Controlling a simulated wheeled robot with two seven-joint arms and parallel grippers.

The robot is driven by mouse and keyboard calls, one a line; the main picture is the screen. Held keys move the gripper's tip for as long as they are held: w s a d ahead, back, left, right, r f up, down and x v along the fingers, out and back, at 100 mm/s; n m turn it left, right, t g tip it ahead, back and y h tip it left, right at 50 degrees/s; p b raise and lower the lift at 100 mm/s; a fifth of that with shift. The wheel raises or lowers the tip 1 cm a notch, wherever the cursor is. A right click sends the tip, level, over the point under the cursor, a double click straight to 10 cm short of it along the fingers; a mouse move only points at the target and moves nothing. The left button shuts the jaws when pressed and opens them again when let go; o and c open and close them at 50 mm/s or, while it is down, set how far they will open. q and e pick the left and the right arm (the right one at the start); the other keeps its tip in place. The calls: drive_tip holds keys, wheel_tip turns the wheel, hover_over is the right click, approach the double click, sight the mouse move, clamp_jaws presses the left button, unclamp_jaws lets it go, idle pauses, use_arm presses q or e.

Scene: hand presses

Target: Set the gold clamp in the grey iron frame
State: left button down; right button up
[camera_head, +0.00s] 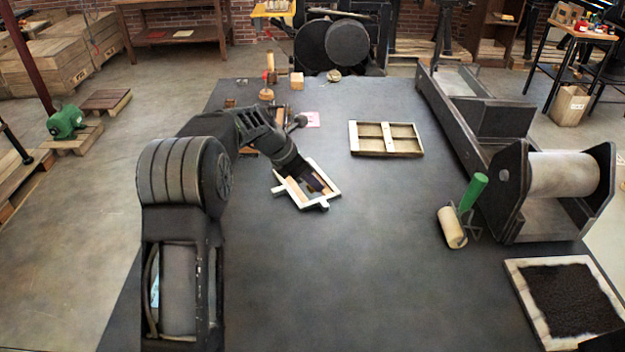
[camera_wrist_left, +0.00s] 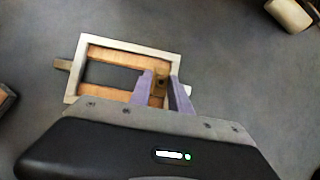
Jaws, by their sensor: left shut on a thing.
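The grey iron frame (camera_head: 327,174) lies on the dark table in the middle of the head view, with tabs sticking out from its sides. It also shows in the left wrist view (camera_wrist_left: 76,70), with wooden strips along the inside and a dark opening between them. My left gripper (camera_head: 315,183) reaches down over the frame. In the left wrist view its purple fingers (camera_wrist_left: 163,88) are shut on the small gold clamp (camera_wrist_left: 160,79) at the frame's right end. I cannot tell whether the clamp touches the frame. The clamp is not distinct in the head view.
A wooden divided tray (camera_head: 386,153) lies behind and right of the frame. A green-handled roller (camera_head: 473,192), a large roller press (camera_head: 560,178) and a dark inked slab (camera_head: 570,297) stand along the right. Small tools and a pink paper (camera_head: 312,119) lie at the back left. The front middle is clear.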

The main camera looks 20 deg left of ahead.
use_arm(q)
drive_tip(key=shift+f+b, duration=0.4)
drive_tip(key=shift+f, duration=0.5)
drive_tip(key=c, duration=1.1)
unclamp_jaws()
drive_tip(key=shift+c, duration=0.2)
wheel_tip(320, 180, up, 6)
drive_tip(key=p, duration=0.6)
